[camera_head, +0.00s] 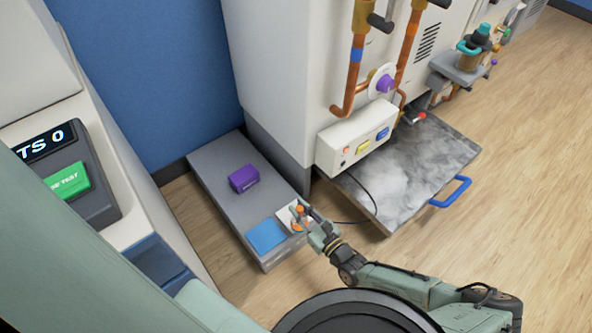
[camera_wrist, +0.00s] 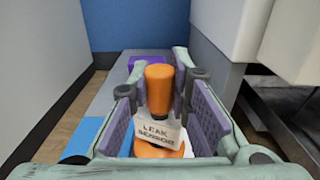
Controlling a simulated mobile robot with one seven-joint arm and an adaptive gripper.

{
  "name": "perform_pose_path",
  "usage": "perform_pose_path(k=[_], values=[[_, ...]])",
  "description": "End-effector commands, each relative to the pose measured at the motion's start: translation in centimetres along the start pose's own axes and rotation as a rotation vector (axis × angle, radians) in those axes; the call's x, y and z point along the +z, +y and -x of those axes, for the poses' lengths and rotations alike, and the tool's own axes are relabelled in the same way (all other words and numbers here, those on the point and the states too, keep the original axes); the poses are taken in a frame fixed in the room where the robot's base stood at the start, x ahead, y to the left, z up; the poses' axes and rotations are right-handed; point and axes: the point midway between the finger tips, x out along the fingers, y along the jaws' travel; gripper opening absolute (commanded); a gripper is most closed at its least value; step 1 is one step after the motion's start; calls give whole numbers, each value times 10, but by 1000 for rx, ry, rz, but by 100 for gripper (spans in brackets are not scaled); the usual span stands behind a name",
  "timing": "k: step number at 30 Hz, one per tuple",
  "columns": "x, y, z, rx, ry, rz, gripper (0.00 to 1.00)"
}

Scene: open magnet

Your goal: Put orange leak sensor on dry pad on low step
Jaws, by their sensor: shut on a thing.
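My gripper (camera_head: 304,222) is shut on the orange leak sensor (camera_head: 299,210), over the front right part of the grey low step (camera_head: 215,168). In the wrist view the sensor (camera_wrist: 159,85) stands roughly upright between the two finger pads, with a white "LEAK SENSOR" label and an orange base. A white square pad (camera_head: 284,217) lies under or beside the sensor, and a blue pad (camera_head: 266,235) lies just left of it. The blue pad also shows in the wrist view (camera_wrist: 82,138). No pad label is readable. I cannot tell whether the sensor's base touches the step.
A purple box (camera_head: 243,179) sits farther back on the step. A white cabinet with copper pipes and a control box (camera_head: 357,138) stands to the right. A grey tray (camera_head: 408,165) with a blue handle and a black cable lie near it. A blue wall is behind.

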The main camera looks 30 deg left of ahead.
Motion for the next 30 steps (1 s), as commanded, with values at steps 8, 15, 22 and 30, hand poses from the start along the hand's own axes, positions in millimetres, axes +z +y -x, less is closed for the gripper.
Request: perform_pose_path(k=[8,15,22,30], values=[[-6,-22,-45,0,-2,-1,0],[-23,-28,-58,1,0,-1,0],[-41,-29,-57,-1,-3,0,0],[-43,-29,-56,-2,-4,0,0]])
